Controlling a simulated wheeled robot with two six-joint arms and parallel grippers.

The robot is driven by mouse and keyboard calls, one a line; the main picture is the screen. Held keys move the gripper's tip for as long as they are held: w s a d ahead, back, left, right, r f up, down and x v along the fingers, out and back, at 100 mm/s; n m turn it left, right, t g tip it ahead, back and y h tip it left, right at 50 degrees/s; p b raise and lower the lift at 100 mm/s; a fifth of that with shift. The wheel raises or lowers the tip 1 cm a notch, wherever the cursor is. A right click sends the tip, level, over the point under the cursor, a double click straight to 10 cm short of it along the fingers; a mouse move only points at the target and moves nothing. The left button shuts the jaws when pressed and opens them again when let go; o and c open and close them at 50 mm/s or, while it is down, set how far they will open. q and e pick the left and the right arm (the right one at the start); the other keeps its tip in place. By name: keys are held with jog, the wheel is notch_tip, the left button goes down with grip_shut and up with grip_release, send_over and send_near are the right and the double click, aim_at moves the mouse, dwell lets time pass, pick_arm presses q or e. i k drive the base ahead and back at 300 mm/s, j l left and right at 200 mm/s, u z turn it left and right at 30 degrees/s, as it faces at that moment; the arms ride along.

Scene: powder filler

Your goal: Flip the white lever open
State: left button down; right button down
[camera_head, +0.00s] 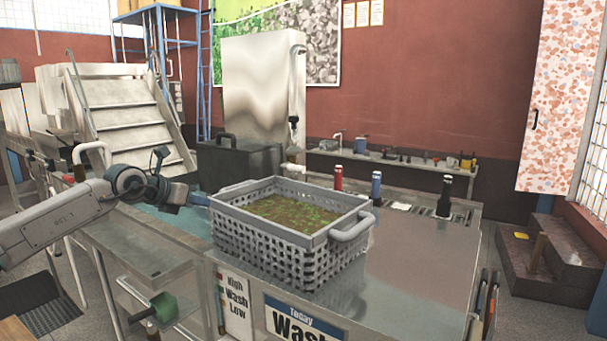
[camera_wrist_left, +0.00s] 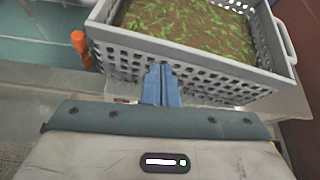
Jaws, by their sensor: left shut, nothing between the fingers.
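My left gripper (camera_head: 200,199) is shut and empty at the left side of the grey crate (camera_head: 280,229). In the left wrist view its blue fingers (camera_wrist_left: 160,75) are together, pointing at the crate's perforated wall (camera_wrist_left: 115,58). I cannot tell whether they touch it. A small white piece (camera_head: 293,168) shows behind the crate, below a hanging hose; I cannot tell for sure that it is the white lever. No white lever is clear in the left wrist view. My right gripper is not in view.
The crate, filled with brown and green plant matter (camera_head: 286,213), stands on a metal counter (camera_head: 415,250) that is clear on the right. An orange upright piece (camera_wrist_left: 81,45) is left of the crate.

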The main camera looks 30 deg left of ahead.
aim_at(300, 169)
jog(key=i+l, duration=0.15)
jog(key=i, duration=0.9)
